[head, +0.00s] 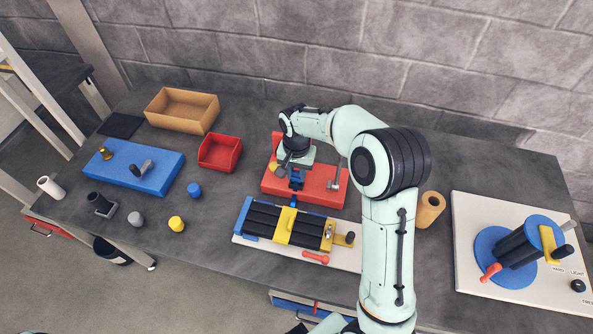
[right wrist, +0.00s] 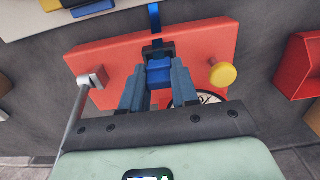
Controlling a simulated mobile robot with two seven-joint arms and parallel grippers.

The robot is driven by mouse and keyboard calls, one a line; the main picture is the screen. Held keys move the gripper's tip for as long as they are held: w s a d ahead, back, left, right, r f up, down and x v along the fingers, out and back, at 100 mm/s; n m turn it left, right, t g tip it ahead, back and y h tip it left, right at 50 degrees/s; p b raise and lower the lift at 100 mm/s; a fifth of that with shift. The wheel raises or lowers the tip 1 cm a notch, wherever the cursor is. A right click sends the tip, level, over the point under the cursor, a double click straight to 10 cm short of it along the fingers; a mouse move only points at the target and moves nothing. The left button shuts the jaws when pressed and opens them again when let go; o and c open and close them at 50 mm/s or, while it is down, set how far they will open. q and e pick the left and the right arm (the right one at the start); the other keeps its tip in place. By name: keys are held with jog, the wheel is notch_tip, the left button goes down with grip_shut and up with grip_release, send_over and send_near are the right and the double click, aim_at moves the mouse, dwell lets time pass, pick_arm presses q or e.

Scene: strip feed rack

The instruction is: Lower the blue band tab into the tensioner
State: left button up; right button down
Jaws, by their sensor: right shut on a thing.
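The tensioner is a red base (head: 330,188) with a grey lever (head: 335,178) on one side and a yellow knob (head: 275,170) on the other. In the right wrist view, a dark bracket (right wrist: 158,49) sits at the middle of the red base. My right gripper (right wrist: 159,78) is shut on the blue band tab (right wrist: 160,71), close by the bracket. The blue band (right wrist: 154,18) runs from there away past the base edge. Whether the tab is inside the bracket or above it, I cannot tell. My left gripper is not in view.
Black rollers with a yellow bar (head: 286,225) stand on a white board in front of the tensioner. A red bin (head: 220,152) and a blue block (head: 135,170) are to the left. A cardboard roll (head: 429,209) and a white board with a reel (head: 470,270) are right.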

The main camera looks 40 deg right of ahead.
aim_at(296, 172)
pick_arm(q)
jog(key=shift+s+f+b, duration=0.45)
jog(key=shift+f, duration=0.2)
pick_arm(e)
jog(key=shift+f, duration=1.1)
jog(key=c, duration=0.8)
grip_release()
jog(key=shift+r, duration=0.1)
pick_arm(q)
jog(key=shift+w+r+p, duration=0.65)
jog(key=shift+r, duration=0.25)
pick_arm(e)
notch_tip(296, 172, up, 13)
jog(key=shift+r, duration=0.2)
